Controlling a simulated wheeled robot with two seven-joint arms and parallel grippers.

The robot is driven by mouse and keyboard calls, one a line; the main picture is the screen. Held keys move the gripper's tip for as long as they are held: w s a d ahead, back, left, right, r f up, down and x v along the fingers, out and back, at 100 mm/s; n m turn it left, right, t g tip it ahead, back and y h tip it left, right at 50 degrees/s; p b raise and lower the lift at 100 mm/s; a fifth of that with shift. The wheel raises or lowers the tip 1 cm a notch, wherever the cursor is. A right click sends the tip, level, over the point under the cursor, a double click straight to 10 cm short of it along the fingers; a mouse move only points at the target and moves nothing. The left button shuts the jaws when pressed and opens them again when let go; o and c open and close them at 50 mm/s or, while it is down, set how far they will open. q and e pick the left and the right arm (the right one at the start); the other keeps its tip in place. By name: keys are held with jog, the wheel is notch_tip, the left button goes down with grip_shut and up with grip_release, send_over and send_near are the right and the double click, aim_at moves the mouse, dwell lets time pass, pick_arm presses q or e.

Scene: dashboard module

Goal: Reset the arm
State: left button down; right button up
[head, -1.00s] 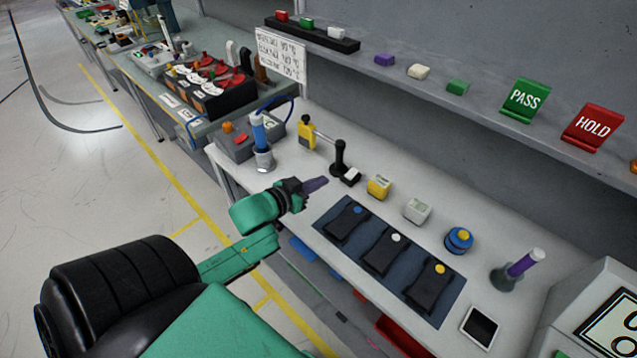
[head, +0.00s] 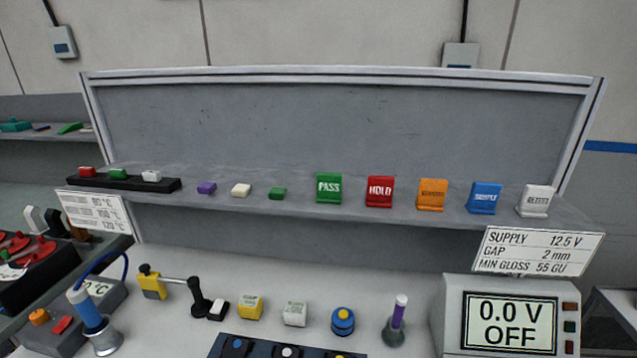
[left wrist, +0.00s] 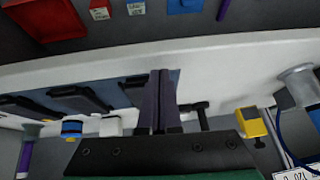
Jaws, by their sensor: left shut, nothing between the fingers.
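My left gripper (left wrist: 160,100) shows in the left wrist view with its two dark fingers pressed together and nothing between them. It is near the front edge of the workbench (left wrist: 30,82). The dark modules (left wrist: 80,98) lie to the left of the fingers in that view, and a black stand (left wrist: 202,115) and a yellow holder (left wrist: 250,122) are to the right. Neither of my arms shows in the head view. My right gripper is in no view.
In the head view, the shelf holds a green PASS sign (head: 329,188), a red HOLD sign (head: 380,191) and small blocks. A power supply reading 0.0 V OFF (head: 510,322) stands at the right. A blue tool (head: 90,312) in a holder stands at the left.

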pick_arm(q)
jog(key=s+d+g, duration=0.2)
jog(key=s+g, duration=0.1)
jog(key=s, duration=0.3)
jog(key=s+f+g+b, duration=0.1)
jog(key=s+f, duration=0.1)
jog(key=f, duration=1.2)
jog(key=s+f+b, duration=0.1)
jog(key=s+f, duration=0.1)
jog(key=f, duration=1.3)
jog(key=s+a+f+m+g+b, duration=0.1)
jog(key=s+a+f, duration=0.1)
jog(key=s+f, duration=1)
jog(key=s, duration=0.2)
jog(key=shift+s+a, duration=0.35)
jog(key=shift+a, duration=0.05)
